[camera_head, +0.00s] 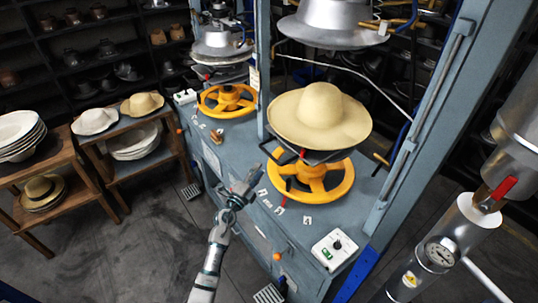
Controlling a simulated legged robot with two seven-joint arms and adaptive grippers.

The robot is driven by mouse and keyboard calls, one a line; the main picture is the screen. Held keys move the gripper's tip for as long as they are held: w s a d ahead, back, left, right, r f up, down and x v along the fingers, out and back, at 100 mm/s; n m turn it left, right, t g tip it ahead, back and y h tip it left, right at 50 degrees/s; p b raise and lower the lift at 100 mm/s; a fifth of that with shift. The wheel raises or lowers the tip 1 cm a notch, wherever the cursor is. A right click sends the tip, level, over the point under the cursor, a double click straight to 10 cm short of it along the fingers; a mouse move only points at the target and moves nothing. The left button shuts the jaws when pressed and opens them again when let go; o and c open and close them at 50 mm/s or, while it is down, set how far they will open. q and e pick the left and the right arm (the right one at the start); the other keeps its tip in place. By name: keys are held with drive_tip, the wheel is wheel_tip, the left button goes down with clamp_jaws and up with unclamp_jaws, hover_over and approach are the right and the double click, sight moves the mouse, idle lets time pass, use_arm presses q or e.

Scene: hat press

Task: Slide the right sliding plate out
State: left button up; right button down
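The right sliding plate (322,157) shows as a dark edge under a wide-brimmed straw hat (318,117) at the right press. A small red-tipped part (302,154) sits at its near edge. Most of the plate is hidden by the hat. My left gripper (256,178) is over the front edge of the blue-grey press bench, to the left of the yellow wheel and below the plate in the picture. It looks empty and apart from the plate; its finger gap is too small to read. My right gripper is not in view.
A yellow handwheel (310,178) sits below the plate, and a metal press head (332,22) hangs above the hat. A blue-grey upright (420,130) stands to the right. A control box (334,250) is on the near bench corner. Hat tables stand left, with open floor between.

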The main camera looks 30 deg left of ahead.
sight(270, 154)
use_arm(q)
drive_tip(key=w, duration=0.2)
drive_tip(key=w+r, duration=0.1)
drive_tip(key=w, duration=0.2)
drive_tip(key=w+b, duration=0.1)
drive_tip(key=w, duration=0.2)
drive_tip(key=shift+w+d+r, duration=0.2)
drive_tip(key=shift+r, duration=0.15)
drive_tip(key=shift+w+a, duration=0.2)
drive_tip(key=shift+w, duration=0.05)
drive_tip(key=shift+s+d, duration=0.1)
drive_tip(key=shift+d, duration=0.05)
clamp_jaws()
